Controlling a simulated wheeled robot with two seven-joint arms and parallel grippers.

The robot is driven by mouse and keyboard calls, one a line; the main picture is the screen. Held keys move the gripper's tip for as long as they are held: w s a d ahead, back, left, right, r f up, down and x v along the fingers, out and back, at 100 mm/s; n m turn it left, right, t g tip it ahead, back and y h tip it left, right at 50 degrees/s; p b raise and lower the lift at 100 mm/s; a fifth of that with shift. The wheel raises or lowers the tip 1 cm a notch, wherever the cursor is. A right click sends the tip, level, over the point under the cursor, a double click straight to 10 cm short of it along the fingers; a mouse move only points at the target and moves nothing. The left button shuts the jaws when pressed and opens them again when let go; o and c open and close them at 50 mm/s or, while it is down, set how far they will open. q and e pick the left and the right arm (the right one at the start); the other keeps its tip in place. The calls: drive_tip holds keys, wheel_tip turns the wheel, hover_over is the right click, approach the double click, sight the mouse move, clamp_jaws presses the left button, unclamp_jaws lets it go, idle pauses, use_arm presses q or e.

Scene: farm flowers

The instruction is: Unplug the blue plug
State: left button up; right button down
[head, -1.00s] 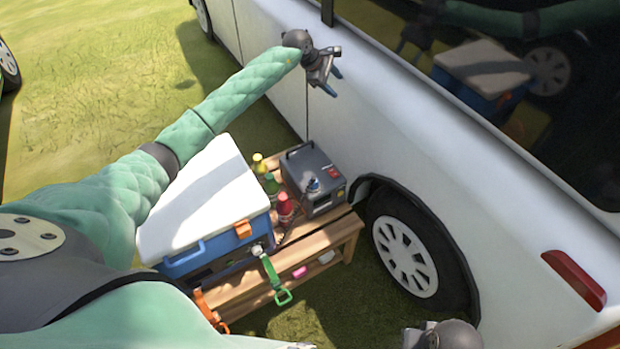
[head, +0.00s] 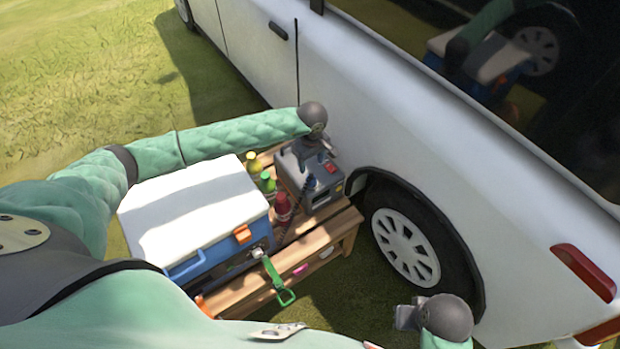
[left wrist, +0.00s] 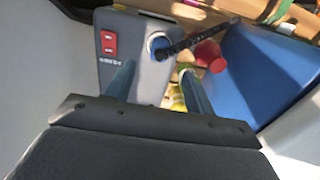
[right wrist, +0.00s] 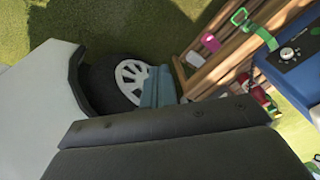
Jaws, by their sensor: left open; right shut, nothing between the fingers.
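The blue plug (head: 310,184) sits in the face of a grey power box (head: 322,201), with a dark cable running from it. In the left wrist view the plug (left wrist: 158,46) is upright in its socket beside a red switch (left wrist: 109,42), and the cable leads off to the right. My left gripper (head: 328,150) is above the box, and the plug shows between and beyond its open fingers (left wrist: 157,70), apart from them. My right gripper (head: 406,317) is by the car's rear wheel; its fingers (right wrist: 158,85) are shut and empty.
The box stands on a wooden bench (head: 318,244) with a red bottle (head: 283,206), a green bottle (head: 267,182) and a yellow one (head: 253,163). A blue cooler with a white lid (head: 190,205) is left of them. The white car (head: 390,130) closes off the right side.

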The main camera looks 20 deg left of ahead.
sight(311, 175)
use_arm(q)
drive_tip(key=shift+f, duration=0.15)
drive_tip(key=shift+f, duration=0.25)
wheel_tip(311, 175, down, 5)
drive_tip(key=shift+r+b, duration=0.1)
drive_tip(key=shift+b, duration=0.85)
wheel_tip(311, 175, down, 2)
drive_tip(key=shift+f+b, duration=0.25)
drive_tip(key=shift+b, duration=0.95)
drive_tip(key=shift+f+b, duration=0.45)
use_arm(e)
drive_tip(key=w+a+f+t+y, duration=0.2)
drive_tip(key=a+f, duration=0.4)
drive_tip(key=f, duration=0.1)
drive_tip(key=shift+w+a+f+n, duration=0.35)
drive_tip(key=shift+w+n, duration=0.05)
use_arm(q)
drive_tip(key=shift+b, duration=0.6)
use_arm(e)
drive_tip(key=shift+f, duration=0.6)
